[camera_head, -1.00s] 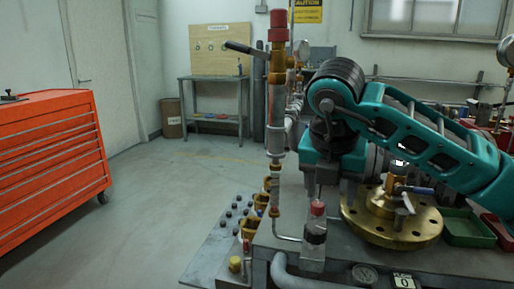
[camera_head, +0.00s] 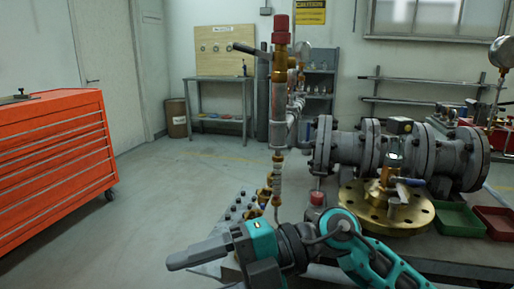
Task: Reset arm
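My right arm, teal and black, comes in from the lower right and lies low across the front of the bench. My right gripper (camera_head: 178,263) points left, above the floor beside the bench's left end. I see it side-on, so its finger gap does not show, and nothing is visible in it. The grey flanged valve body (camera_head: 345,152) lies on the bench behind the arm. My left gripper is out of view.
A vertical pipe with a red cap (camera_head: 280,27) and a black lever (camera_head: 246,49) stands left of the valve body. A green tray (camera_head: 458,220) and a red tray (camera_head: 495,222) sit at right. An orange tool cabinet (camera_head: 50,170) stands far left; the floor between is clear.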

